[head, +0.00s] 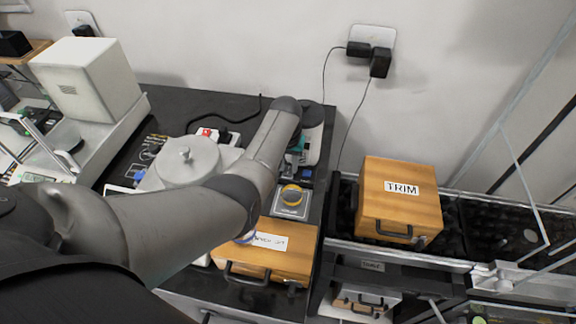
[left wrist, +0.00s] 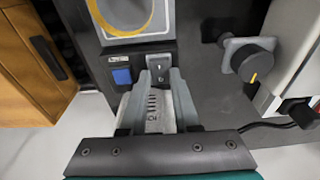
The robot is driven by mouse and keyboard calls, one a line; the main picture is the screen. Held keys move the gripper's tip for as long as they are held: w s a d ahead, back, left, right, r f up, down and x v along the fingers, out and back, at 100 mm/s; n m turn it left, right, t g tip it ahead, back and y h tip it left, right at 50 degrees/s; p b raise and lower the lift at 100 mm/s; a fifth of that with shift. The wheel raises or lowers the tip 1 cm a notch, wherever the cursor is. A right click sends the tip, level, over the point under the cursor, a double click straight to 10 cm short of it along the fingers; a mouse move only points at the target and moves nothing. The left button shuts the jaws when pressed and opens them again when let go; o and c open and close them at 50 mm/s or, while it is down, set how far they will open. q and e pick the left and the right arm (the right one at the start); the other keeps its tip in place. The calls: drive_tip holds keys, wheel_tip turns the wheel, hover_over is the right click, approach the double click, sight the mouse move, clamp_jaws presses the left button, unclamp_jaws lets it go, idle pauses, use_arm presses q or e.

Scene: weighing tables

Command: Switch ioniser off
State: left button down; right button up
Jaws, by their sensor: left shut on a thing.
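My left gripper (left wrist: 161,78) shows in the left wrist view with its two grey fingers around a pale grey slotted piece (left wrist: 154,112). Just past the fingertips is a small black rocker switch (left wrist: 160,66) with a white mark. A blue square switch (left wrist: 122,76) sits beside it. I cannot tell which part is the ioniser's, nor read the rocker's position. In the head view my left arm reaches across the dark bench to its back right, and its wrist hides much of the gripper and switches. My right gripper is not in view.
A wooden box (head: 290,262) stands in front, and a TRIM box (head: 398,200) to the right. A rotary knob (left wrist: 252,62) protrudes close to the gripper. A white box-shaped device (head: 85,80) stands at left.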

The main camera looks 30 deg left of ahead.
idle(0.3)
use_arm(q)
drive_tip(key=c, duration=0.6)
unclamp_jaws()
drive_tip(key=shift+c, duration=0.2)
drive_tip(key=shift+r, duration=0.1)
drive_tip(key=shift+r, duration=0.3)
wheel_tip(320, 180, up, 14)
drive_tip(key=s+p, duration=0.2)
drive_tip(key=p, duration=0.3)
drive_tip(key=shift+d+r, duration=0.15)
drive_tip(key=shift+d, duration=0.1)
